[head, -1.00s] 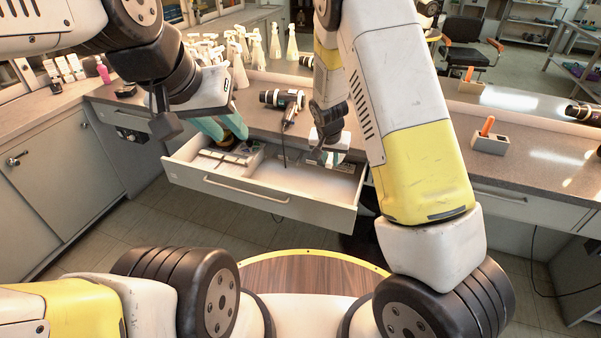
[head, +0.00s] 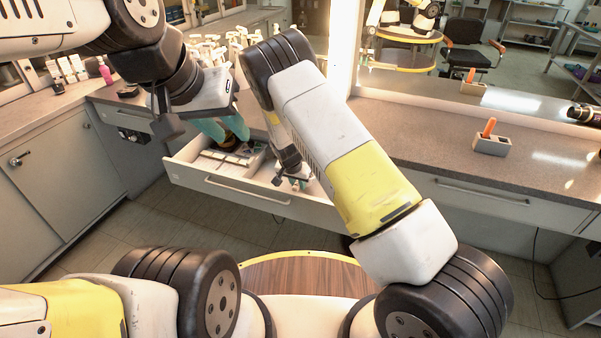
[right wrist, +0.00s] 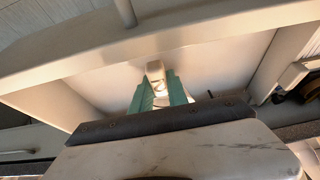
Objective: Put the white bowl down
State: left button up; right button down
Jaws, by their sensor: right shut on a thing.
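My right gripper (right wrist: 160,88) points down into the open drawer, its two teal fingers close together on a small whitish thing (right wrist: 157,72). This fits the white bowl, but its shape is mostly hidden and I cannot tell whether it touches the drawer floor. In the head view my right gripper (head: 291,182) is at the drawer's middle, and no bowl can be made out there. My left gripper (head: 224,130) has its teal fingers apart above the drawer's left part, near a dark round thing (head: 228,143).
The drawer (head: 245,193) is pulled out below the counter (head: 440,140); its front wall and handle also show in the right wrist view (right wrist: 125,12). Its left part holds divided compartments. Several spray bottles stand behind. A grey holder with an orange handle (head: 489,141) sits on the right.

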jog(key=shift+f, duration=1.75)
jog(key=shift+f, duration=0.1)
jog(key=c, duration=1.3)
grip_release()
